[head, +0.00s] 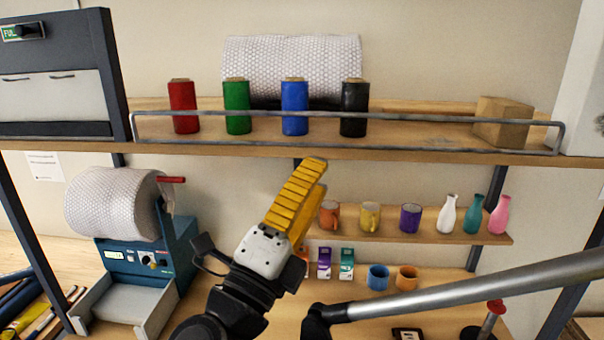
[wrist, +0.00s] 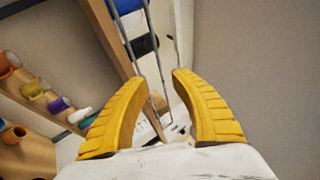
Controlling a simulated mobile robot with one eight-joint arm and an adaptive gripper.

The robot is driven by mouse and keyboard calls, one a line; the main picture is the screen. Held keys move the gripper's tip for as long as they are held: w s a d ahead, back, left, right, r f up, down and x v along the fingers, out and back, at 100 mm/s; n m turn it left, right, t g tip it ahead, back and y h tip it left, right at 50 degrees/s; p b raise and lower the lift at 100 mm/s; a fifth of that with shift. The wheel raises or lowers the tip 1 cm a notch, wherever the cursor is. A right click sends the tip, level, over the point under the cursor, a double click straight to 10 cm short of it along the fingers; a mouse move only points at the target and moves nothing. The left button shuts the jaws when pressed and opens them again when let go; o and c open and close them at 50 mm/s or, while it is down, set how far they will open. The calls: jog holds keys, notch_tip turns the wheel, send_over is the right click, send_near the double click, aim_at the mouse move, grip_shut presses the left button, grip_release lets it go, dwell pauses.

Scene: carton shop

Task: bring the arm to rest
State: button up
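My gripper (head: 308,187) is raised in front of the shelves in the head view, its yellow ribbed fingers pointing up and to the right. In the wrist view my gripper (wrist: 161,75) has its two yellow fingers spread apart with nothing between them. The fingers look clear of the upper shelf (head: 400,150) behind them, though the exact gap cannot be told. My arm partly hides the lower shelves and the bench.
Red (head: 183,108), green (head: 237,108), blue (head: 295,107) and black (head: 354,109) rolls stand behind a metal rail (head: 440,149). Mugs and bottles stand on the lower shelf (head: 440,238). A bubble-wrap machine (head: 150,255) stands at left.

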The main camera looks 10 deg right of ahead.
jog(key=w+a+f+n+t+y+b, duration=0.35)
jog(key=n+y+b, duration=0.25)
jog(key=n+y, duration=0.25)
jog(key=w+a+f+n+t+y+b, duration=0.25)
jog(key=f+n+y+b, duration=0.2)
jog(key=n+y, duration=0.35)
notch_tip(320, 180, down, 19)
jog(key=n+g+y+b, duration=0.4)
jog(key=n+g+b, duration=0.2)
jog(key=n+b, duration=0.3)
jog(key=s+d+f+n+g+h+b, duration=0.1)
jog(key=s+d+f+g+b, duration=0.1)
jog(key=f, duration=0.7)
jog(key=s+d+f+n+g+h+b, duration=0.1)
jog(key=s+d+f+g+h+b, duration=0.1)
jog(key=s+d+f, duration=0.4)
jog(key=s+d+f+n+g+h+b, duration=0.1)
jog(key=s+d+f+g+b, duration=0.2)
jog(key=f, duration=0.9)
jog(key=s+d+g, duration=0.2)
jog(key=g, duration=0.1)
jog(key=shift+f+h+b, duration=0.3)
jog(key=shift+h, duration=0.05)
jog(key=shift+n, duration=0.25)
